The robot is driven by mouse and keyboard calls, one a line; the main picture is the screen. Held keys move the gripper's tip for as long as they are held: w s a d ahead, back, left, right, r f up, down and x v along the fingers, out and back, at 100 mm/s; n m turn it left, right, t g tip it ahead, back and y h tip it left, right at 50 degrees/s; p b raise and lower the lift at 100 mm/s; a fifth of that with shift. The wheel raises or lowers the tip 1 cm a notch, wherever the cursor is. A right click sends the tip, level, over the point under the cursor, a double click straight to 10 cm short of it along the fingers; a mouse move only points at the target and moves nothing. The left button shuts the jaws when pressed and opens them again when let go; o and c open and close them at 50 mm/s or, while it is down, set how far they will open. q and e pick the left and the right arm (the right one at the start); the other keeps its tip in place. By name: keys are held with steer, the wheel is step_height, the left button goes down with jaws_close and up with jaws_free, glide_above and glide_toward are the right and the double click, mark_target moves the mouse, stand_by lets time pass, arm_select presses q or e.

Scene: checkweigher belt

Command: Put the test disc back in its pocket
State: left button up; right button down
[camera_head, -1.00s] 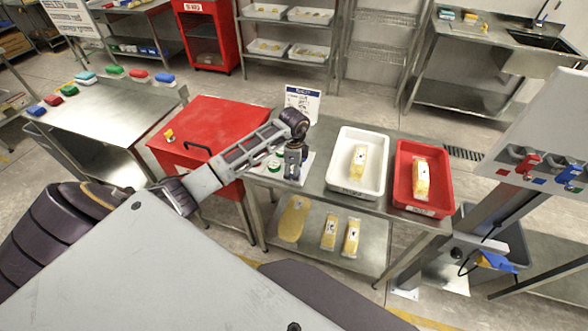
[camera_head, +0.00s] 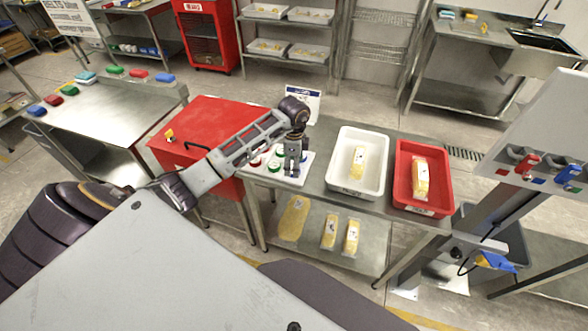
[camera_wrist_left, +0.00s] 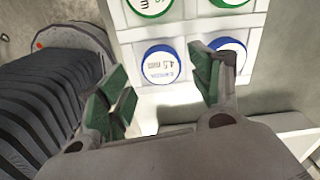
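A white tray of test discs (camera_head: 277,178) sits on the steel table. In the wrist view a blue-rimmed disc marked 4.5 (camera_wrist_left: 161,64) lies in a pocket of the tray, between and beyond my fingers. A second blue-rimmed disc (camera_wrist_left: 230,48) is at its right, partly hidden by my right-hand finger. Two green-rimmed discs, left (camera_wrist_left: 148,5) and right (camera_wrist_left: 230,2), lie above them, cut by the frame edge. My left gripper (camera_wrist_left: 160,92) is open, with green pads and nothing visible held; in the head view it points down over the tray (camera_head: 293,172). My right gripper is out of view.
A white bin (camera_head: 341,186) and a red bin (camera_head: 403,203), each with a yellow pack, stand right of the tray. A sign (camera_head: 305,97) stands behind it. A red cabinet (camera_head: 215,120) is at left. Yellow packs lie on the lower shelf (camera_head: 372,245).

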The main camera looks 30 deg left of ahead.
arm_select(q)
step_height(320, 180, up, 10)
steer(key=b, duration=0.1)
steer(key=shift+f, duration=0.2)
stand_by(0.6)
